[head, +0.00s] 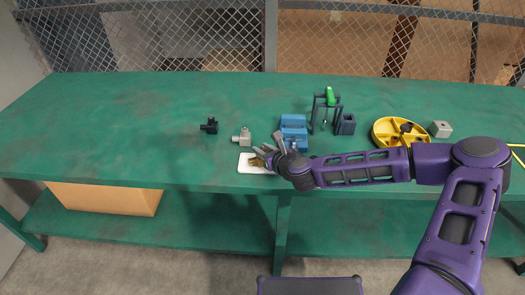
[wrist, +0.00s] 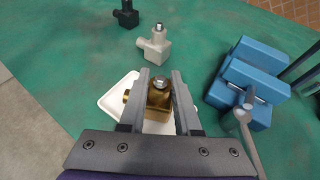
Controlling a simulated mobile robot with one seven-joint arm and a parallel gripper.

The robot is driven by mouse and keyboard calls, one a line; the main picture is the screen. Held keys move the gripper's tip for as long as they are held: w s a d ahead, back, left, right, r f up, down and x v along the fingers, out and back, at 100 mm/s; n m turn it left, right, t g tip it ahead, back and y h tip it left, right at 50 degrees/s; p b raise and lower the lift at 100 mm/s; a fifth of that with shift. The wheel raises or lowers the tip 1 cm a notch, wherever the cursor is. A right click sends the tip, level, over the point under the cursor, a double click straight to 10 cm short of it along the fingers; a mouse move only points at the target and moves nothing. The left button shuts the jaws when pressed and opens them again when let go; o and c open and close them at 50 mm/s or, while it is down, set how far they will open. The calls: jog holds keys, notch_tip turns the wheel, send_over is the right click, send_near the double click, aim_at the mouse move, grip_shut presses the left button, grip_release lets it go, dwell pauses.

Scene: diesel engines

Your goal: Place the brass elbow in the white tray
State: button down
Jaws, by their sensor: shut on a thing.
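The brass elbow (wrist: 159,98) is between the two fingers of my gripper (wrist: 163,78) in the wrist view. My gripper is shut on it. The white tray (wrist: 116,97) lies under and around the elbow in that view. I cannot tell whether the elbow touches the tray floor. In the head view the white tray (head: 246,168) is near the front edge of the green bench. My gripper (head: 262,158) is over its right part, and the brass elbow (head: 256,162) shows partly there.
A grey elbow fitting (head: 243,138) stands just behind the tray, and a black one (head: 210,126) is farther back left. A blue vise (head: 293,130) is close on the right. A yellow round tray (head: 384,126) is farther right. The bench's left side is clear.

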jog(key=shift+f, duration=0.15)
jog(key=c, duration=0.6)
grip_release()
jog(key=shift+r, duration=0.2)
jog(key=shift+s+d+r, duration=0.1)
jog(key=shift+s+r, duration=0.05)
jog(key=p+v, duration=0.1)
jog(key=v, duration=1)
jog(key=shift+s+d+p, duration=0.15)
jog(key=shift+s+p, duration=0.15)
